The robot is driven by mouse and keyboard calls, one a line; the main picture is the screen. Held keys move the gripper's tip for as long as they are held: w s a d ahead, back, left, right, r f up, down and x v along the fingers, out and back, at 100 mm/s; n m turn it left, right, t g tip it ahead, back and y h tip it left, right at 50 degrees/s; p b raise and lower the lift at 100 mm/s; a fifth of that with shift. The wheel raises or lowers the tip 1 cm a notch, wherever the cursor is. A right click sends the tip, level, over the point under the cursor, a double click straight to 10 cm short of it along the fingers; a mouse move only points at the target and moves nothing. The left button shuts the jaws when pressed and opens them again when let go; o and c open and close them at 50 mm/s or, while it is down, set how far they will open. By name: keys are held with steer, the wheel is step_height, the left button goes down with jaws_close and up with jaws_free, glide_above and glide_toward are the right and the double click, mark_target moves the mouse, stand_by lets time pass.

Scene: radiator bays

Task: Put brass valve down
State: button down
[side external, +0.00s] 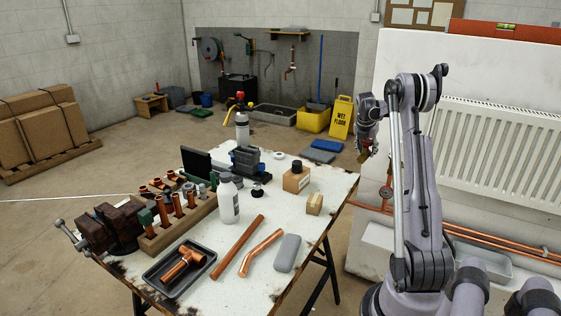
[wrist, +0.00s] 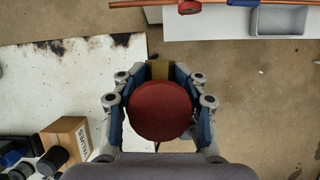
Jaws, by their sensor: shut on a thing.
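The brass valve is in my gripper (side external: 368,138), high above the bench's right edge in the side view. In the side view only a small dark and brassy part of the valve (side external: 364,157) shows below the fingers. In the wrist view its round red handwheel (wrist: 160,111) faces the camera, with a strip of brass body (wrist: 158,70) beyond it. The blue-padded fingers of my gripper (wrist: 160,84) are shut on it from both sides. The handwheel hides most of the body.
The white bench (side external: 232,262) holds copper pipes (side external: 237,247), a dark tray (side external: 161,284), a white bottle (side external: 229,203) and cardboard boxes (side external: 296,180). Its right corner is fairly clear. A radiator (side external: 500,150) and copper pipes with a red valve (side external: 386,192) stand at right.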

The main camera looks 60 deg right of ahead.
steer(key=w+a+n, duration=0.1)
steer(key=w+a, duration=0.2)
steer(key=a, duration=0.5)
steer(key=w+a+n+t, duration=0.1)
steer(key=w+a+n, duration=0.1)
steer(key=a, duration=0.6)
steer(key=w+a+n+t, duration=0.1)
steer(key=w+a, duration=0.3)
steer(key=a, duration=0.5)
steer(key=shift+w+n, duration=0.4)
steer(key=shift+n, duration=0.3)
steer(key=w+a+f, duration=0.1)
steer(key=w+f, duration=0.1)
steer(key=w, duration=0.1)
steer(key=w+a+f, duration=0.2)
steer(key=w, duration=0.1)
steer(key=w+a+f, duration=0.2)
steer(key=w, duration=0.2)
steer(key=shift+f, duration=2.3)
steer(key=shift+f, duration=0.1)
steer(key=c, duration=0.7)
jaws_free()
steer(key=shift+y, duration=0.3)
